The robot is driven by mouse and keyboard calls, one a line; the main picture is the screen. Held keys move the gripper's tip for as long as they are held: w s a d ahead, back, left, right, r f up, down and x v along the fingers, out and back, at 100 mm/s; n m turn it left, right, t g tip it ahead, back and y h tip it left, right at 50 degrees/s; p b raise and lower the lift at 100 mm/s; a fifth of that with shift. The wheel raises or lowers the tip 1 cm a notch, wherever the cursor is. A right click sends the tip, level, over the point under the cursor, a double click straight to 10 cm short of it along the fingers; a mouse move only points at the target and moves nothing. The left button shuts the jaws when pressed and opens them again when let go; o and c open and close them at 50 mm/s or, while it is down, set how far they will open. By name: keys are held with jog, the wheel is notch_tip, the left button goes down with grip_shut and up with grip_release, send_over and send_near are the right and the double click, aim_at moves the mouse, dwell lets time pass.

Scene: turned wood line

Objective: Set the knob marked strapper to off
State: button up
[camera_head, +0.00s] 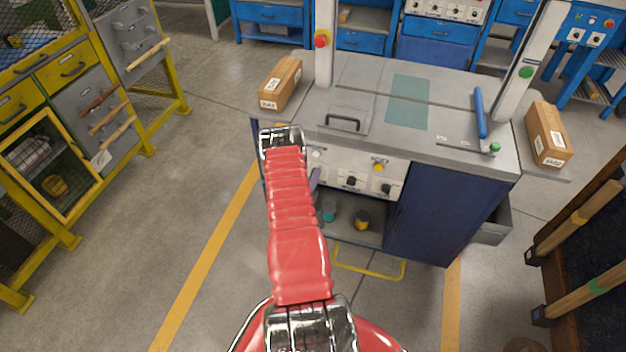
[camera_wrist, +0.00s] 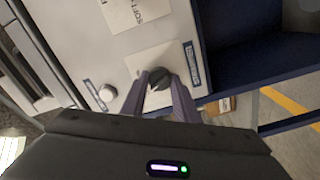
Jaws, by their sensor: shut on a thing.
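In the wrist view a black knob (camera_wrist: 158,79) sits on a white square plate on the pale machine panel. My gripper (camera_wrist: 160,84) has its two purple-grey fingers on either side of it, shut on it. The small blue label strips beside it are too small to read, so I cannot tell its name or setting. In the head view my arm covers the left part of the white control panel (camera_head: 335,166); part of a purple finger (camera_head: 314,181) shows there. The gripped knob is hidden in that view.
Other black knobs (camera_head: 351,182) (camera_head: 386,190) and a yellow button (camera_head: 378,166) are on the panel. A white button (camera_wrist: 107,92) is close to the gripped knob. An open shelf lies below the panel. Cartons (camera_head: 281,83) (camera_head: 548,134) stand on both sides.

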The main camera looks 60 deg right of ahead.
jog(key=shift+w+n, duration=0.1)
jog(key=shift+n, duration=0.5)
jog(key=o, duration=1.1)
jog(key=shift+c, duration=0.2)
jog(key=s+a, duration=0.2)
jog(key=a, duration=1.1)
jog(key=shift+a, duration=0.3)
jog(key=shift+s+f, duration=0.1)
